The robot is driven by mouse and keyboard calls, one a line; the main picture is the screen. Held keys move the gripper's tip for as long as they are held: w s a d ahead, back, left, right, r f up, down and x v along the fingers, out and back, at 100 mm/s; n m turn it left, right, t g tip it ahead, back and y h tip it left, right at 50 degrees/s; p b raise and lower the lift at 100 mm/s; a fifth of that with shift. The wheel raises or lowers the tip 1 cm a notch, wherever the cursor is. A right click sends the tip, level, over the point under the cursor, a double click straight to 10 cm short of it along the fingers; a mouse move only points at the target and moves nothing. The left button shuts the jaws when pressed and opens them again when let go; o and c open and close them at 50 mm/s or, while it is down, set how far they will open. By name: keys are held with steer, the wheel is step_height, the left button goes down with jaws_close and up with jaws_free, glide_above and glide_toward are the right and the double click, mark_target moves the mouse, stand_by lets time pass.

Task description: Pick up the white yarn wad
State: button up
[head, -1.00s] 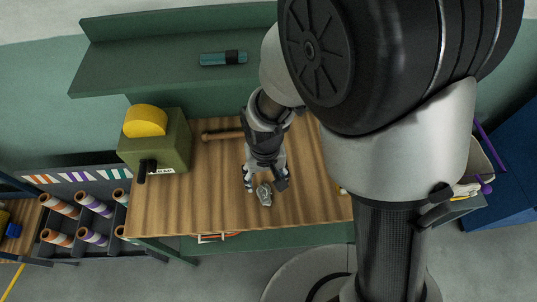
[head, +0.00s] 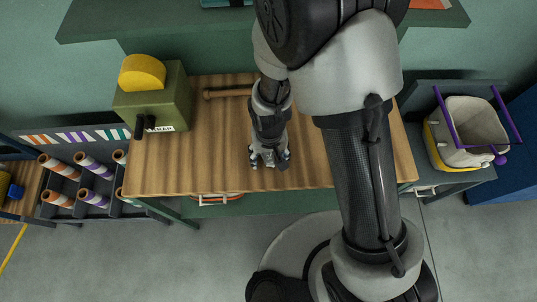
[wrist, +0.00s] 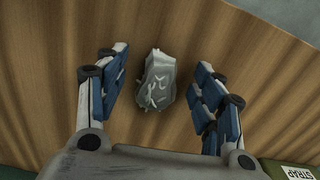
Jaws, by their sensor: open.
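The white yarn wad (wrist: 156,80) shows in the wrist view as a small crumpled grey-white lump with pale strands, lying on the wooden bench top (wrist: 130,155). My gripper (wrist: 161,82) is open, with one blue-padded finger on each side of the wad and a visible gap on both sides. The wad sits roughly midway between the fingers. In the head view my gripper (head: 269,162) points down at the front part of the bench and mostly hides the wad.
A green box with a yellow wheel (head: 142,72) stands at the bench's left, with a wooden rod (head: 227,93) behind. A rack of yarn cones (head: 90,180) is at the left. A cloth-lined bin with purple handles (head: 468,125) stands at the right. Bench around the gripper is clear.

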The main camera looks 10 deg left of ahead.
mark_target(270, 156)
steer(key=c, duration=0.8)
steer(key=shift+r, duration=0.1)
step_height(270, 156, up, 20)
steer(key=p, duration=0.6)
steer(key=shift+w, duration=0.1)
